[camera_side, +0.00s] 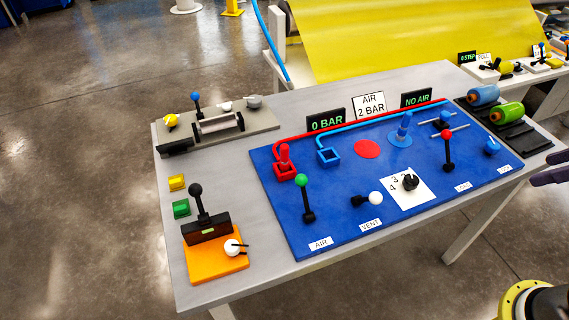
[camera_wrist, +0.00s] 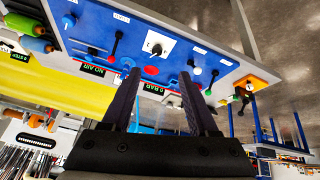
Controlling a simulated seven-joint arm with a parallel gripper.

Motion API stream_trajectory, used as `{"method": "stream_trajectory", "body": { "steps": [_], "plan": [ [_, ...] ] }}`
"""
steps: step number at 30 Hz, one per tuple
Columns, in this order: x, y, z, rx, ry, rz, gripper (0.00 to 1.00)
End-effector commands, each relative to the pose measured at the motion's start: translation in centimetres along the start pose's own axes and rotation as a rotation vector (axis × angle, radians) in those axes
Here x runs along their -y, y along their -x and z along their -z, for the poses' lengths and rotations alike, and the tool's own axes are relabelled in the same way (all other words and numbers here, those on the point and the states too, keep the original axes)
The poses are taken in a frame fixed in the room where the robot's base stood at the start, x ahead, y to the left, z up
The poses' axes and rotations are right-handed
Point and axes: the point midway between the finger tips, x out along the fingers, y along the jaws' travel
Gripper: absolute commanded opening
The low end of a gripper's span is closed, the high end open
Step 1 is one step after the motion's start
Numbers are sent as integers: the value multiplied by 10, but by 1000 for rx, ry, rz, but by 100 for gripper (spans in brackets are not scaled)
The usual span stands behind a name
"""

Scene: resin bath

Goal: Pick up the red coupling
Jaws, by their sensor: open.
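The red coupling (camera_side: 285,155) is a short red peg standing upright in a red square socket (camera_side: 284,172) at the back left of the blue panel (camera_side: 330,215). A red hose runs from beside it along the panel's back edge. In the wrist view the coupling is too small and partly hidden to make out clearly. My gripper (camera_wrist: 159,74) is open, with two long dark fingers apart and nothing held between them. In the side view only dark finger parts show at the right edge, well away from the coupling, beyond the table's right side.
A blue coupling (camera_side: 404,134) stands on a round blue base. An empty blue square socket (camera_side: 328,156), a red disc (camera_side: 367,149) and a green-knobbed lever (camera_side: 304,200) are near the red coupling. Display signs (camera_side: 326,120) stand behind.

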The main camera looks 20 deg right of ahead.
Motion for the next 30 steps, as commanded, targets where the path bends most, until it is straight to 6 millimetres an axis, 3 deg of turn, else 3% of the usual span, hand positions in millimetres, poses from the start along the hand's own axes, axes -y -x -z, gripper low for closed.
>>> {"method": "stream_trajectory", "body": {
  "steps": [7,14,18,23,30],
  "plan": [
    [-2,24,86,-39,313,77,60],
    [5,15,179,-63,608,184,60],
    [16,-8,233,-78,771,257,60],
    [34,-49,284,-94,927,345,60],
    [74,-135,336,-98,1086,479,60]
  ]
}}
